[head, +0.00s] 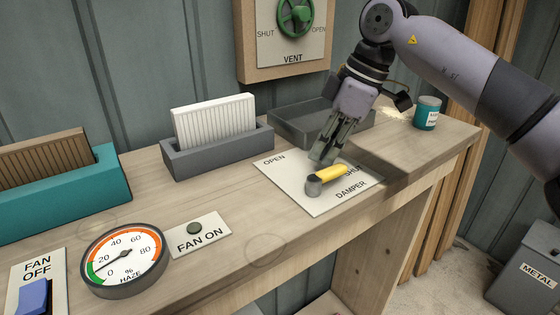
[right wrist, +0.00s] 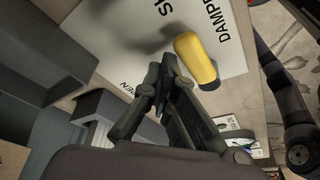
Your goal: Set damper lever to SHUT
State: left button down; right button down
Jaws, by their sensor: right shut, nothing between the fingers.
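The damper lever (head: 331,173) has a yellow handle on a grey pivot and lies over a white plate (head: 296,182) on the bench. The plate reads OPEN at its left, SHUT at its right and DAMPER at the front. The handle points right from the pivot and partly covers the word SHUT. My right gripper (head: 322,159) is shut and empty, just behind the handle on its OPEN side. In the right wrist view, the yellow handle (right wrist: 195,58) is just beyond the closed fingertips (right wrist: 160,75); I cannot tell whether they touch. My left gripper is not in view.
A grey tray (head: 290,128) sits behind the plate, partly behind my right arm. A grey holder with a white filter (head: 214,122) stands to the left. A teal can (head: 427,113) stands at the right.

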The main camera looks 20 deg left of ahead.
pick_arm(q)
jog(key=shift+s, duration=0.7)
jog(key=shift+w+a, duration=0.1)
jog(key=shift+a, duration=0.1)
pick_arm(e)
jog(key=shift+d, duration=0.1)
jog(key=shift+r, duration=0.35)
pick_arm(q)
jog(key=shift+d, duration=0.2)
pick_arm(e)
jog(key=v, duration=1.1)
jog(key=shift+r, duration=0.1)
